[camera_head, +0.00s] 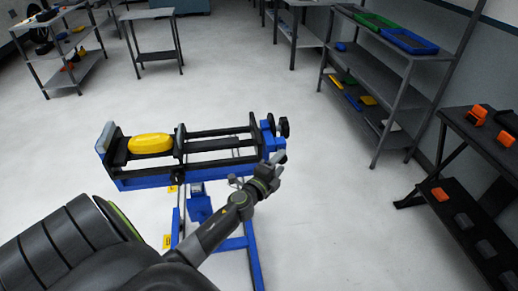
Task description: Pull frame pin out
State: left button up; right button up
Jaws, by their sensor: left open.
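A blue and black frame (150,181) stands on blue legs in the middle of the head view. A yellow rounded piece (151,143) lies between its black rails, near the left end. Black round knobs (284,127) stick out at its right end. I cannot tell for sure which part is the frame pin. My left gripper (279,164) is open and empty, just below and right of the frame's right end, near the knobs but apart from them. My left arm crosses in front of the frame's legs. My right gripper is not in view.
A grey shelf rack (392,85) with coloured bins stands at the upper right. A dark bench (462,130) with orange items stands at the right edge. A small table (155,56) and another shelf (68,72) stand at the back left. The floor right of the frame is clear.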

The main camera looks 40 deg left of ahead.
pick_arm(q)
jog(key=s+d+b, duration=0.1)
jog(key=s+b, duration=0.1)
jog(key=s, duration=1.3)
jog(key=shift+b, duration=0.35)
jog(key=shift+s+d, duration=0.1)
